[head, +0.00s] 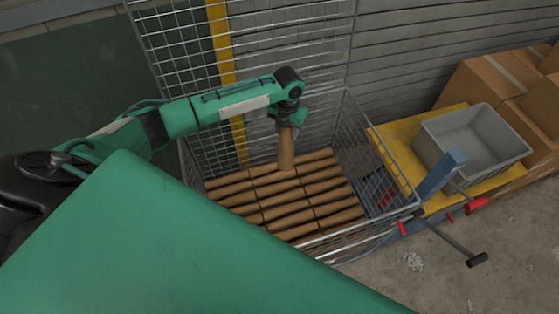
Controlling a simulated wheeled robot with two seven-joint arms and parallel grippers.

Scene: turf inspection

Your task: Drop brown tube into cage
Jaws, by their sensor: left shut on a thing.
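My left gripper (289,119) is shut on a brown tube (287,150) and holds it upright over the wire cage (345,130). The tube's lower end is over or touching the brown tubes (320,188) lying in rows inside; I cannot tell whether it touches. The cage has grey mesh walls, higher at the back and left. My green left arm reaches in from the left over the cage. My right gripper is not in view. The cage's near left corner is hidden behind my green body.
A grey bin (475,140) stands on a yellow surface right of the cage. Cardboard boxes (500,88) are stacked behind it. A blue post (441,174) and a handle with red parts (476,205) are at the cage's right. Concrete floor (480,270) is open at lower right.

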